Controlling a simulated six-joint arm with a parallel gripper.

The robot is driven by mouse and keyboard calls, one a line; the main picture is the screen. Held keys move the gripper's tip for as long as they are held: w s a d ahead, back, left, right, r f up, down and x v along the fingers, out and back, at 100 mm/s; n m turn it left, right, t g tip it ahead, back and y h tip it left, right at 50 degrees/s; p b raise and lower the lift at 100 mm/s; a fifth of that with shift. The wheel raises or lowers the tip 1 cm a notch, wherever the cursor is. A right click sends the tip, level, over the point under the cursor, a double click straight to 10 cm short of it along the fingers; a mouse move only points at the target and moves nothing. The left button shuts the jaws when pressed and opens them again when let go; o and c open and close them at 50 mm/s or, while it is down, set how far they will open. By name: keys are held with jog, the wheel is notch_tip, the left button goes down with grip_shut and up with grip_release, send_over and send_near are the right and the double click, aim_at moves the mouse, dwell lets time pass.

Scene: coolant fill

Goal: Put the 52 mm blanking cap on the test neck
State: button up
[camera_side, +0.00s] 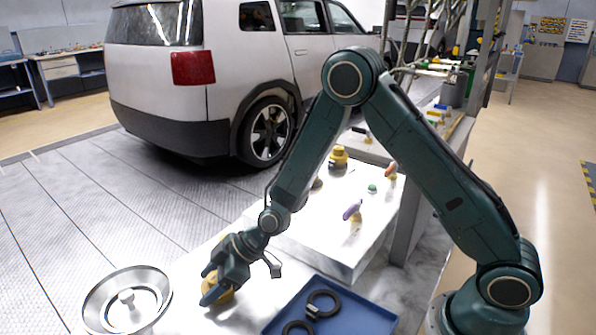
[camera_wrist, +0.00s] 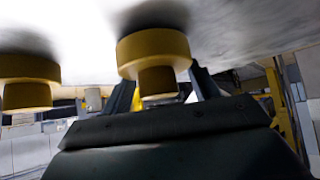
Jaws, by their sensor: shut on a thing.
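My gripper (camera_side: 213,284) is low over the white bench at the lower left in the side view, with its fingers closed around a yellow cap (camera_side: 221,292). In the wrist view my gripper (camera_wrist: 163,88) has one finger on each side of this yellow cap (camera_wrist: 154,48), which has a wide disc and a narrower knob; the fingers hold the knob. A second yellow cap (camera_wrist: 28,82) of like shape is to the left in the wrist view, apart from the fingers. I cannot read a size on either cap. I cannot clearly pick out the test neck.
A round metal dish (camera_side: 96,310) with a small piece in it is left of my gripper. A blue tray (camera_side: 355,321) with black rings is to the right. A raised white block (camera_side: 320,225) behind holds a purple-topped piece (camera_side: 352,210) and a yellow fitting (camera_side: 338,157).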

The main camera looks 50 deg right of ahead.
aim_at(210, 277)
notch_tip(210, 277, up, 19)
jog(key=shift+r, duration=0.2)
dwell(0.5)
dwell(0.5)
jog(key=w+d+f+m+t+h, duration=0.1)
jog(key=d+m, duration=0.1)
jog(key=d, duration=0.7)
jog(key=w+d+f+m+t+h, duration=0.1)
jog(key=d+m+h, duration=0.1)
jog(key=d, duration=0.7)
jog(key=w+d+f+m+h, duration=0.1)
jog(key=w+d+m, duration=0.1)
jog(key=d, duration=0.7)
jog(key=shift+d+m+t, duration=0.1)
jog(key=shift+m+t, duration=0.2)
jog(key=shift+t, duration=0.1)
jog(key=shift+f, duration=0.15)
jog(key=shift+f, duration=2.75)
jog(key=shift+f, duration=1.3)
